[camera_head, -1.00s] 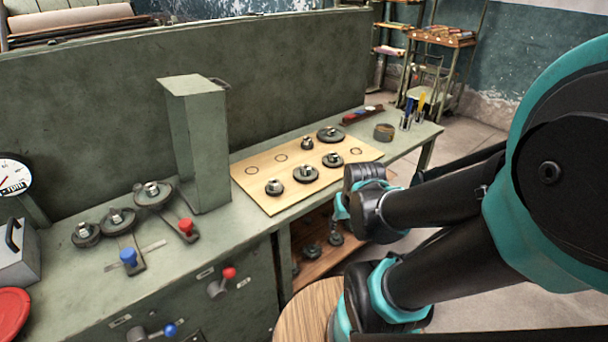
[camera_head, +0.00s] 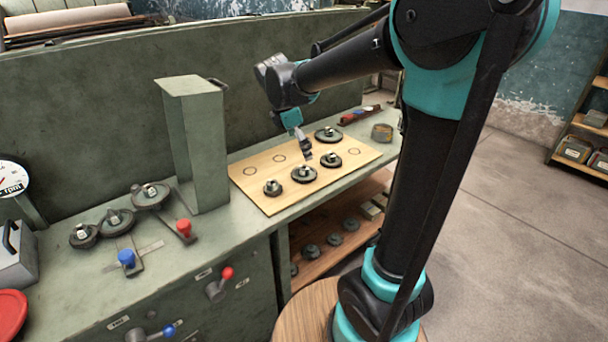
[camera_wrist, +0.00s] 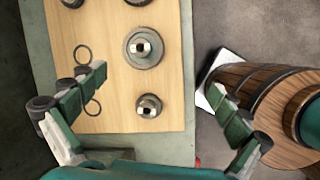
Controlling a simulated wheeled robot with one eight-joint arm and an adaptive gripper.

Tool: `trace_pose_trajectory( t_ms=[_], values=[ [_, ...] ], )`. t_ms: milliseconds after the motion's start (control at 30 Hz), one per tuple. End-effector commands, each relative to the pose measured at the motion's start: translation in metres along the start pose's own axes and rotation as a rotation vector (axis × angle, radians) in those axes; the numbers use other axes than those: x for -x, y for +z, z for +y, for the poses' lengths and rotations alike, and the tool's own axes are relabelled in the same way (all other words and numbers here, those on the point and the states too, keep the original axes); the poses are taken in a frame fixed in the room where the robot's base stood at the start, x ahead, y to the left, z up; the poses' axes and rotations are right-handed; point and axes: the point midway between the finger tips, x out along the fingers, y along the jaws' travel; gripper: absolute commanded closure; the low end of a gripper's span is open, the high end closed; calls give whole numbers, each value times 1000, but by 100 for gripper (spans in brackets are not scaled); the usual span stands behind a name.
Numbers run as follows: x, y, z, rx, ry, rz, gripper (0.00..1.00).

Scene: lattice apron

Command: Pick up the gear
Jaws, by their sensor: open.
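Several dark gears with shiny metal hubs stand on a light wooden board (camera_head: 258,196). In the head view a front row holds a left gear (camera_head: 272,187), a middle gear (camera_head: 304,174) and a right gear (camera_head: 331,160); another gear (camera_head: 328,134) is behind. My gripper (camera_head: 307,156) hangs above the board, hiding part of it. In the wrist view its fingers (camera_wrist: 157,80) are wide apart and empty. A wide gear (camera_wrist: 145,48) and a smaller gear (camera_wrist: 149,105) show between and ahead of them.
The board lies on a green bench (camera_head: 225,228) beside a tall green box (camera_head: 196,140). More gears (camera_head: 117,221), a blue knob (camera_head: 127,259) and a red knob (camera_head: 184,227) are at left. Printed circles on the board are bare.

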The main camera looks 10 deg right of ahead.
Motion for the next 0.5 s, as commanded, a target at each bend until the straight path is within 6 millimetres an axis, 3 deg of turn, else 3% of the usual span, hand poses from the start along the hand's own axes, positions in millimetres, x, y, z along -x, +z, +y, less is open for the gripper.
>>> trace_pose_trajectory(
  t_ms=[100,267,500],
  values=[
    [18,-9,24,195,-13,-33,0],
    [25,-13,35,308,-25,-52,0],
    [-12,-11,36,314,-26,-54,0]
  ],
)
